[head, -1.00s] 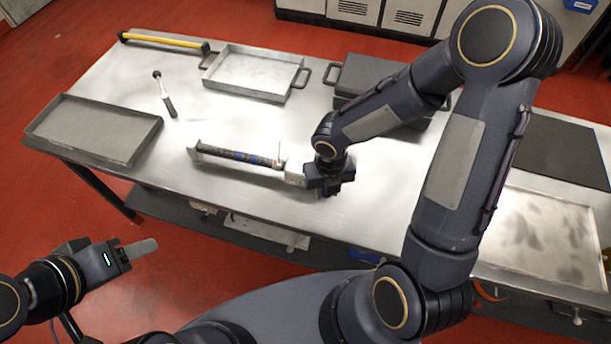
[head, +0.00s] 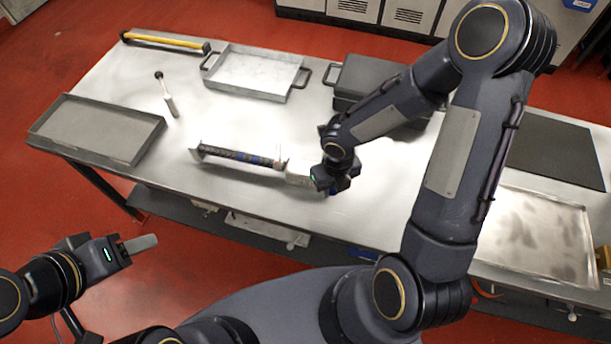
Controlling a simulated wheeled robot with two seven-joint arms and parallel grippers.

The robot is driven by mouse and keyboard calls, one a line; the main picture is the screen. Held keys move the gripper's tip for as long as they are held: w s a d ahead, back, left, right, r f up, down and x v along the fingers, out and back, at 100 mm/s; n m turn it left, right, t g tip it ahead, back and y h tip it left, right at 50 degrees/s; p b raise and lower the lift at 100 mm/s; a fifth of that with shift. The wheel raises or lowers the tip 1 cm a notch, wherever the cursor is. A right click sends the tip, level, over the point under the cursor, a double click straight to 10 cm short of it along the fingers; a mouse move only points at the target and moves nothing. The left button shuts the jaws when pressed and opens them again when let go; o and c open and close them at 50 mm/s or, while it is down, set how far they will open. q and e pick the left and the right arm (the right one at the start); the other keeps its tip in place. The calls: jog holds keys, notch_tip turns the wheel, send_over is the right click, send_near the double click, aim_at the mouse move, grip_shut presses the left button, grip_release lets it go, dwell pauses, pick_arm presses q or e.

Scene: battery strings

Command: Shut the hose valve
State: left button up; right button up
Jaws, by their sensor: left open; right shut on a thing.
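A long narrow fixture (head: 236,162) lies on the table with a dark rod (head: 238,155) that has blue bands. It has upright end plates and a light block (head: 297,180) at its right end. I cannot make out clearly which part is a valve.
A grey tray (head: 62,143) lies at the table's left. A yellow-handled tool (head: 165,38), a small white-handled tool (head: 170,105) and a two-handled tray (head: 250,93) lie further back. A dark case (head: 362,72) stands behind my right arm.

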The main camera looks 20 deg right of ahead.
jog(key=shift+d+r+n+p, duration=0.1)
jog(key=shift+d+n+p, duration=0.1)
jog(key=shift+n+p, duration=0.15)
jog(key=shift+o, duration=0.2)
jog(key=shift+w+d+n+p, duration=0.15)
jog(key=shift+d+n+p, duration=0.45)
jog(key=shift+n+p, duration=0.25)
jog(key=shift+d, duration=0.1)
jog(key=shift+c, duration=0.2)
jog(key=shift+o, duration=0.2)
jog(key=shift+w+d+n, duration=0.25)
jog(key=shift+d+n, duration=0.3)
jog(key=shift+n, duration=0.35)
jog(key=o, duration=0.9)
jog(key=shift+r, duration=3.4)
